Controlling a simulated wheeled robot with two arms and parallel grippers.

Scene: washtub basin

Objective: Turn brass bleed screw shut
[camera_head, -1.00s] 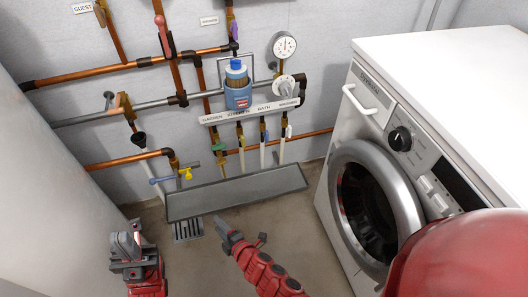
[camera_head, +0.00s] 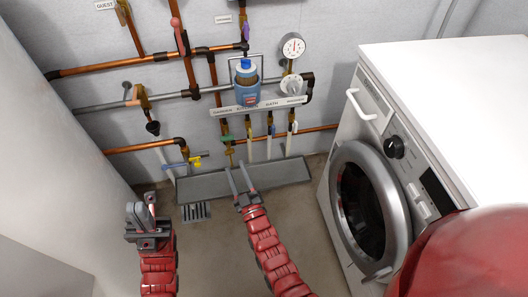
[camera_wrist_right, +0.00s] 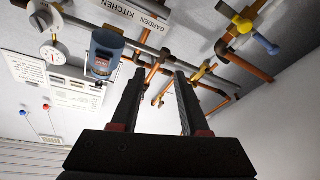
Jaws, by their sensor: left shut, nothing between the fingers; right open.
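I cannot single out the brass bleed screw for certain. Several brass fittings show on the wall pipes, among them a brass valve with a green handle (camera_head: 227,139) under the label rail, and a yellow tap (camera_head: 196,162) at lower left with a blue lever. The yellow tap also shows in the right wrist view (camera_wrist_right: 243,25). My right gripper (camera_head: 238,168) is open and empty in front of the grey trough, its fingers pointing at the wall below the valves; it also shows in the wrist view (camera_wrist_right: 160,74). My left gripper (camera_head: 141,212) is shut and empty at lower left, apart from the pipes.
A long grey trough (camera_head: 285,174) lies along the wall's foot, with a floor grate (camera_head: 196,212) at its left. The washing machine (camera_head: 450,75) fills the right side. A white panel bounds the left.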

